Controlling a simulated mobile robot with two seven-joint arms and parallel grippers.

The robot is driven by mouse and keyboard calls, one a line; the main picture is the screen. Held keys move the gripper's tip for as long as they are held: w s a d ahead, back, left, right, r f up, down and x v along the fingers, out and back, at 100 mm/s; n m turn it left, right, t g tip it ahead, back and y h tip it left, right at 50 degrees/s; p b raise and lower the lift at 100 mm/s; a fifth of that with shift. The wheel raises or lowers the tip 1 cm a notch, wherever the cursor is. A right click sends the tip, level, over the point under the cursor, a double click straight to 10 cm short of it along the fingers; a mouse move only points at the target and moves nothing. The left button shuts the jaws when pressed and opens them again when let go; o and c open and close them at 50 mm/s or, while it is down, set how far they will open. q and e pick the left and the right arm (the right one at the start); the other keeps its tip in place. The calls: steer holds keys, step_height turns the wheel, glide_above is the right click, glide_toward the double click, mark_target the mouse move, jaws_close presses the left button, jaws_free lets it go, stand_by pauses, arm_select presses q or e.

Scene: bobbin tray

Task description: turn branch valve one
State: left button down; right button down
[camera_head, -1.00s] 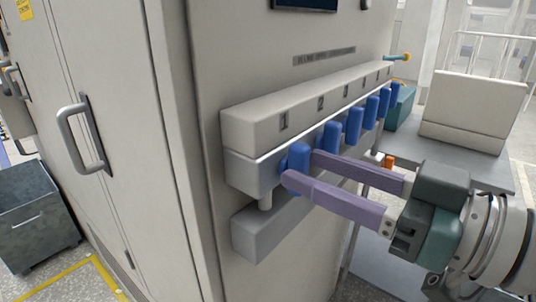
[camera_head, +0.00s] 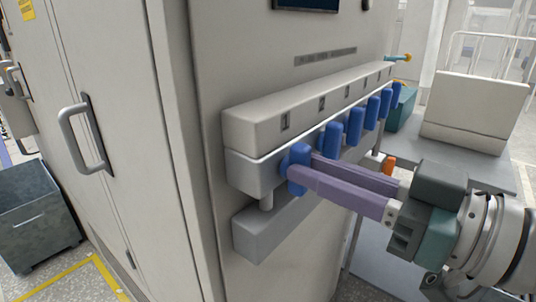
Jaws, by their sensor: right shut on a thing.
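Branch valve one has a blue handle (camera_head: 298,160) and is the nearest in a row on the grey manifold (camera_head: 252,178), at its left end. My right gripper (camera_head: 301,168) reaches in from the right with two long purple fingers, shut on this handle. The handle stands about upright, and the fingers hide part of its right side. The label above it on the light cover (camera_head: 285,123) is too small to read now. My left gripper is not in view.
Several more blue valve handles (camera_head: 332,140) continue to the back right, close beside my right fingers. A cabinet door handle (camera_head: 75,140) sticks out at left. A dark grey bin (camera_head: 38,215) stands on the floor at lower left.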

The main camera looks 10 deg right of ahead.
steer(key=shift+n, duration=0.3)
steer(key=n, duration=1.1)
steer(key=n+p, duration=0.1)
steer(key=n, duration=0.5)
steer(key=shift+s+a+f, duration=0.2)
steer(key=shift+f, duration=0.1)
steer(key=shift+n, duration=0.3)
stand_by(0.3)
steer(key=c, duration=0.8)
jaws_free()
steer(key=shift+o, duration=0.2)
